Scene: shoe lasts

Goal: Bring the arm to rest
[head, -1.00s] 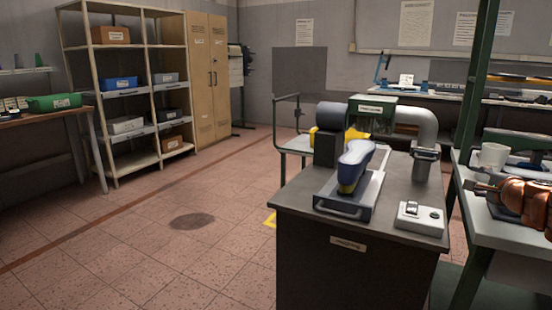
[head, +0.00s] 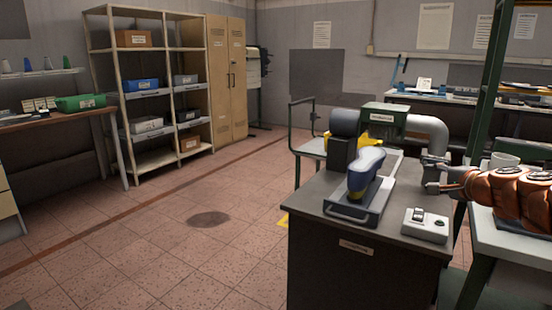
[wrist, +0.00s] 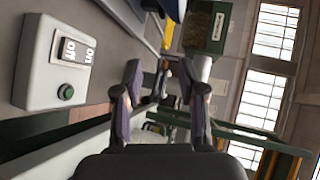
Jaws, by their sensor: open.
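My gripper (head: 431,173) reaches in from the right in the head view, on the end of my orange arm. Its two fingers point left over the right edge of the dark bench (head: 322,262). In the wrist view my gripper (wrist: 160,82) has its two fingers spread apart with nothing held between them. A blue shoe last (head: 366,165) with some yellow low down sits on a grey tray with a handle (head: 352,213) on the bench, left of the gripper and apart from it.
A light grey switch box (head: 425,226) stands at the bench's front right; it also shows in the wrist view (wrist: 40,75). A grinder with a green housing (head: 382,118) and grey pipe stands behind. A green post (head: 488,85) rises near my arm. Open floor (head: 150,240) lies left.

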